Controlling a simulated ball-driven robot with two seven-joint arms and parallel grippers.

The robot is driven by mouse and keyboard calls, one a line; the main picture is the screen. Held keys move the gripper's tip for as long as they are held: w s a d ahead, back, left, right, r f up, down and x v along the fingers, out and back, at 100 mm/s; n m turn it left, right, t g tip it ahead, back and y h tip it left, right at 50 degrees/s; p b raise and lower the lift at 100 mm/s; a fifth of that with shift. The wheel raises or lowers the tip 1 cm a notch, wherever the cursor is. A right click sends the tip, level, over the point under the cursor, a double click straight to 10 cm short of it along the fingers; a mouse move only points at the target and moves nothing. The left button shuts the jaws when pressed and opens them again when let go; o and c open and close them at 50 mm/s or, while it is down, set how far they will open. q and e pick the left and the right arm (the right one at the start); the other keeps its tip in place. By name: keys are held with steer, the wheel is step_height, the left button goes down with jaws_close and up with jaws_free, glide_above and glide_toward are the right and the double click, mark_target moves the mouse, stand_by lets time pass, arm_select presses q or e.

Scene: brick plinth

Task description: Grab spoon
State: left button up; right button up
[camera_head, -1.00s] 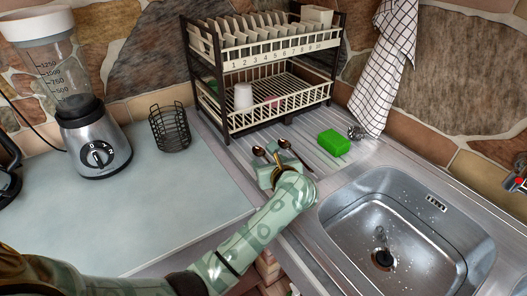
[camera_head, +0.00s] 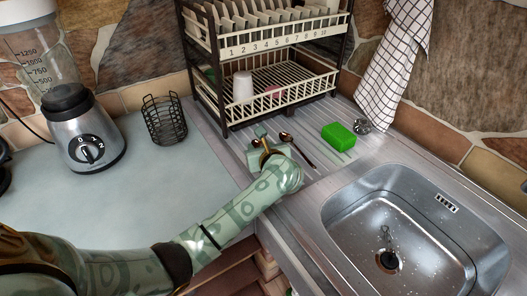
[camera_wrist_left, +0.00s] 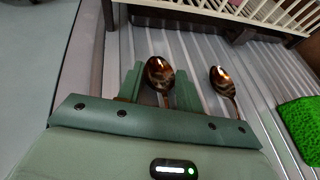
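Two dark copper-coloured spoons lie on the ribbed metal drainboard. In the left wrist view the left spoon (camera_wrist_left: 160,74) has its bowl between the two fingers of my left gripper (camera_wrist_left: 159,88), and a gap shows between the fingers. The right spoon (camera_wrist_left: 223,79) lies just outside the right finger. In the head view my left gripper (camera_head: 262,141) is down at the drainboard and mostly hides the left spoon. The right spoon (camera_head: 296,147) lies clear to its right. My right gripper is out of view.
The dish rack (camera_head: 283,45) stands close behind. A wire holder (camera_head: 165,122) and a blender (camera_head: 90,140) stand on the left counter.

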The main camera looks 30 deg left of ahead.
arm_select(q)
steer(key=shift+c, duration=0.7)
